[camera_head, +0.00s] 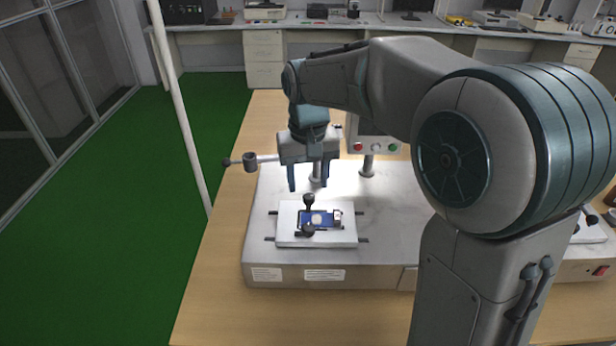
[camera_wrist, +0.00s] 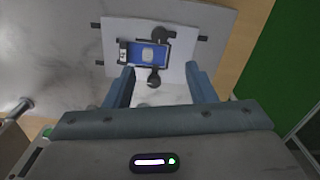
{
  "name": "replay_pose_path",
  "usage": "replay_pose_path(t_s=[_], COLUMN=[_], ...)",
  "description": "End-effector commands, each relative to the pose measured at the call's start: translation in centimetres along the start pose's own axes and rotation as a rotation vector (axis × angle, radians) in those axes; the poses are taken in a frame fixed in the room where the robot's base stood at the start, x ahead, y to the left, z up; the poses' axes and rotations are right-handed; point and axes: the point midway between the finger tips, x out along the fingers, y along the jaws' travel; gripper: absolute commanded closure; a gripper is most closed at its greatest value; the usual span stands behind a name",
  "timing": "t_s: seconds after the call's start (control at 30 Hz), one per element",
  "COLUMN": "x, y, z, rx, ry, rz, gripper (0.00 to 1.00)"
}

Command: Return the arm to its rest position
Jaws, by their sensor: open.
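My arm reaches across from the right in the head view. My gripper (camera_head: 308,184) points down above the grey test machine (camera_head: 390,210), a little behind a white fixture plate (camera_head: 287,236). Its two blue-grey fingers are apart with nothing between them. The wrist view shows the same open gripper (camera_wrist: 160,80). A blue board with a pale square chip (camera_head: 318,219) lies in the fixture, held among black knobs and clamps. The board also shows in the wrist view (camera_wrist: 149,54), beyond the fingertips and apart from them.
The machine stands on a wooden table (camera_head: 215,295). A control box with red and green buttons (camera_head: 373,147) and a lever with a dark knob (camera_head: 250,161) are close to my gripper. Green floor (camera_head: 100,260) lies at left, with a white pole (camera_head: 180,110). Benches with equipment line the back.

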Motion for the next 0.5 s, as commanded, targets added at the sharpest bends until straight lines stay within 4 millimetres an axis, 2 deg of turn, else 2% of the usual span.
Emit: replay_pose_path(t_s=[0.3,0.37,0.5], x=[-0.1,-0.4,-0.9], y=[0.2,1.0,3.6], z=[0.2,1.2,4.8], rx=[0.003,0.012,0.043], ry=[0.004,0.018,0.065], rz=[0.001,0.007,0.020], gripper=[0.50,0.50,0.50])
